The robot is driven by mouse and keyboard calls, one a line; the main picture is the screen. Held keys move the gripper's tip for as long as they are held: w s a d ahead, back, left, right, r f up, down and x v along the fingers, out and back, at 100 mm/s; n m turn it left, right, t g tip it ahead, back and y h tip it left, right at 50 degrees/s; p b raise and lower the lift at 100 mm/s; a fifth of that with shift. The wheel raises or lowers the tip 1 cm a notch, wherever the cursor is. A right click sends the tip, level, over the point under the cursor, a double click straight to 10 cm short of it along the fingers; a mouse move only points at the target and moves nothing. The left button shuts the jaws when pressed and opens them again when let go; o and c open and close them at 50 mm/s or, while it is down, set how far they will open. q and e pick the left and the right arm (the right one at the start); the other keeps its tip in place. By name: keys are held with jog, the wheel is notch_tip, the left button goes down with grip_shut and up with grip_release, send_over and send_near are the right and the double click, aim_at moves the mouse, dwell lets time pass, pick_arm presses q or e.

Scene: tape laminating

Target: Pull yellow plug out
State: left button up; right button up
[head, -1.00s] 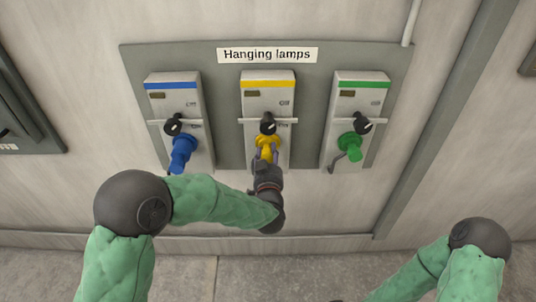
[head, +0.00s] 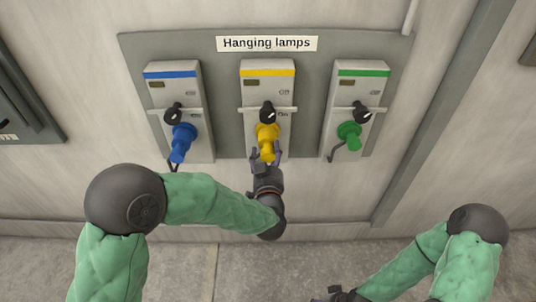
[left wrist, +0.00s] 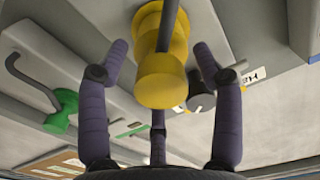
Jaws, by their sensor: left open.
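The yellow plug (head: 267,134) sits at the yellow-striped middle socket unit (head: 284,92), below its black knob (head: 267,114). My left gripper (head: 265,155) is just below the plug, open and empty. In the left wrist view the plug (left wrist: 162,78) lies between the spread fingers of my left gripper (left wrist: 160,58), with gaps on both sides. A dark rod or cable crosses the plug's upper part there. My right gripper (head: 342,294) shows only partly at the bottom edge, and its jaws cannot be made out.
A blue plug (head: 181,138) is at the left unit and a green plug (head: 349,135) at the right unit. The units are on a grey panel (head: 223,75) labelled "Hanging lamps". A grey post (head: 440,115) stands to the right. The wall below the panel is bare.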

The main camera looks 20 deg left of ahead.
pick_arm(q)
jog(key=v, duration=1.2)
dwell(0.3)
notch_tip(320, 180, down, 24)
jog(key=d+g+h, duration=0.2)
jog(key=g+h, duration=0.4)
jog(key=g, duration=0.2)
jog(key=s+f+n+g+h+p, duration=0.1)
jog(key=s+f+g+h, duration=0.2)
jog(key=s+f+g, duration=0.6)
jog(key=s+d+f, duration=0.1)
jog(key=s+f, duration=0.5)
jog(key=shift+s, duration=0.3)
jog(key=shift+a, duration=0.2)
